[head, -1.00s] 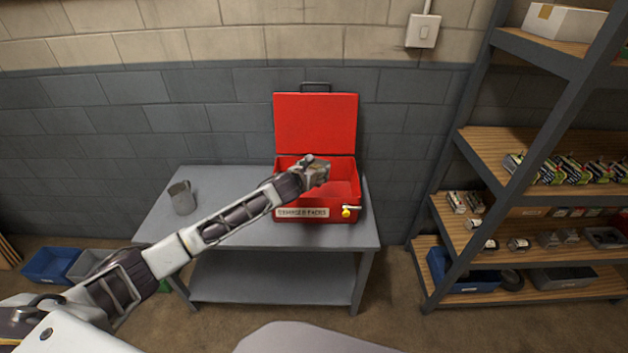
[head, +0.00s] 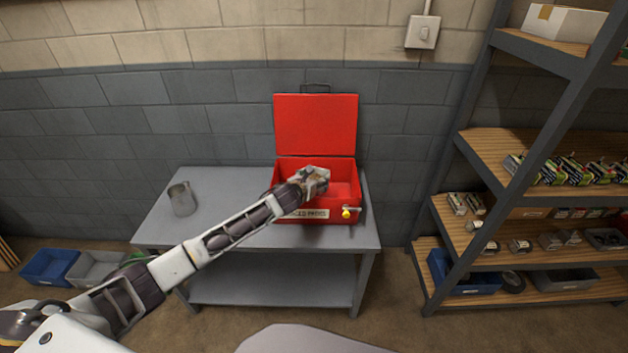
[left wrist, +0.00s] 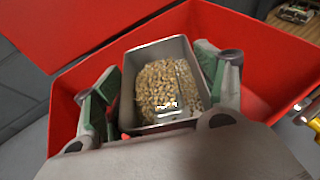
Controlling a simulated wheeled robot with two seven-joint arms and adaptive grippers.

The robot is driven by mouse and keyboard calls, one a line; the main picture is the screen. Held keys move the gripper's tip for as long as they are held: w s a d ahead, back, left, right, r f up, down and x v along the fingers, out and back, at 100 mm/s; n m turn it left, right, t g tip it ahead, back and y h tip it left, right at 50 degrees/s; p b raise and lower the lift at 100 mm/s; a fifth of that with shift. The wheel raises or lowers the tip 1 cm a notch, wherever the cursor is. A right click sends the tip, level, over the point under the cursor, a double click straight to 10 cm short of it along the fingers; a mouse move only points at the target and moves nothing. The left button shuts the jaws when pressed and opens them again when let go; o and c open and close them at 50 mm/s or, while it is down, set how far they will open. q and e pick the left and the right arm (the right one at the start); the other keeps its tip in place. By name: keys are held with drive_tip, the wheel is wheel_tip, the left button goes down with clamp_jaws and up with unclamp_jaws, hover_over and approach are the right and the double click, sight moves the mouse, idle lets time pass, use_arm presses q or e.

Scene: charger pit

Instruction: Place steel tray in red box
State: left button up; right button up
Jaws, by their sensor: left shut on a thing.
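The red box (head: 316,125) stands on the grey table with its lid up against the wall. Its front wall bears a white label, partly hidden by my left arm. My left gripper (head: 314,178) is over the box opening. In the left wrist view, the steel tray (left wrist: 131,101) is a grey rectangular tray holding a clear bag of tan pellets. My left gripper (left wrist: 163,92) is shut on the tray, with a green-padded finger at each side. The red walls surround the tray in that view. I cannot tell whether it touches the floor of the box. My right gripper is not in view.
The grey table (head: 225,182) has a metal mug (head: 182,199) at its left. A yellow padlock (head: 347,212) hangs at the box's front right. A shelf rack (head: 530,200) with several small packs stands to the right. Blue and grey bins (head: 50,266) sit on the floor at left.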

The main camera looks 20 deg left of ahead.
use_arm(q)
drive_tip(key=shift+f, duration=0.2)
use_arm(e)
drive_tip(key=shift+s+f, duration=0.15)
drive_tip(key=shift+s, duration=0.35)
use_arm(q)
drive_tip(key=shift+f, duration=0.15)
drive_tip(key=o, duration=1.1)
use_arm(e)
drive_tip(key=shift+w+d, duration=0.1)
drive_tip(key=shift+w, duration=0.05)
